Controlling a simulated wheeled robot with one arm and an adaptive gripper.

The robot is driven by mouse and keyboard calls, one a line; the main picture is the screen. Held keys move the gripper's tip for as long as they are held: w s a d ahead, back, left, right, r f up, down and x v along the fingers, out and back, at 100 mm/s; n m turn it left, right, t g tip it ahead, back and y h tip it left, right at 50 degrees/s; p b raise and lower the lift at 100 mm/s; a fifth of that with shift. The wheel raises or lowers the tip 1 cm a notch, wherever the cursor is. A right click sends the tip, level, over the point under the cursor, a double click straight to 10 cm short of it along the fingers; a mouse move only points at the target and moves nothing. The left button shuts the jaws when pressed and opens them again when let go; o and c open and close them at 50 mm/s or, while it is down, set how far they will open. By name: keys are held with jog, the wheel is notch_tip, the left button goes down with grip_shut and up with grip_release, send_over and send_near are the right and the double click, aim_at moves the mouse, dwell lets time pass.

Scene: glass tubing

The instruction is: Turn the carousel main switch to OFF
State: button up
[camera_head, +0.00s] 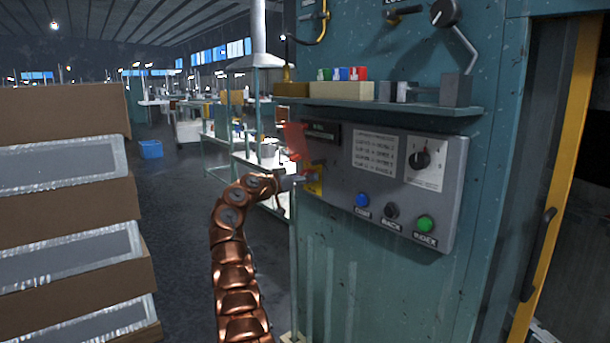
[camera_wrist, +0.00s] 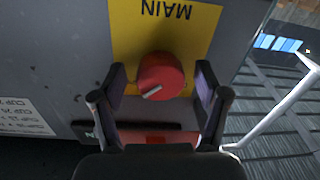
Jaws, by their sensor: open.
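The main switch is a round red knob (camera_wrist: 161,75) with a pale pointer line, on a yellow plate (camera_wrist: 203,41) marked MAIN, upside down in the wrist view. The pointer line slants to the lower left there. My gripper (camera_wrist: 160,88) is open, with one finger on each side of the knob; small gaps show on both sides. In the head view my gripper (camera_head: 302,179) is at the left end of the grey control panel (camera_head: 335,202), over the yellow plate (camera_head: 315,186). The knob is hidden there. OFF and ON marks are not readable.
A red translucent piece (camera_head: 295,141) stands just above my gripper. The panel also has a black selector (camera_head: 420,160) and blue (camera_head: 362,199), black (camera_head: 391,210) and green (camera_head: 425,223) buttons. A shelf (camera_head: 400,106) juts out above. Stacked boxes (camera_head: 65,210) stand left.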

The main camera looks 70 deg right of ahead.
jog(key=shift+d, duration=0.1)
jog(key=c, duration=1.2)
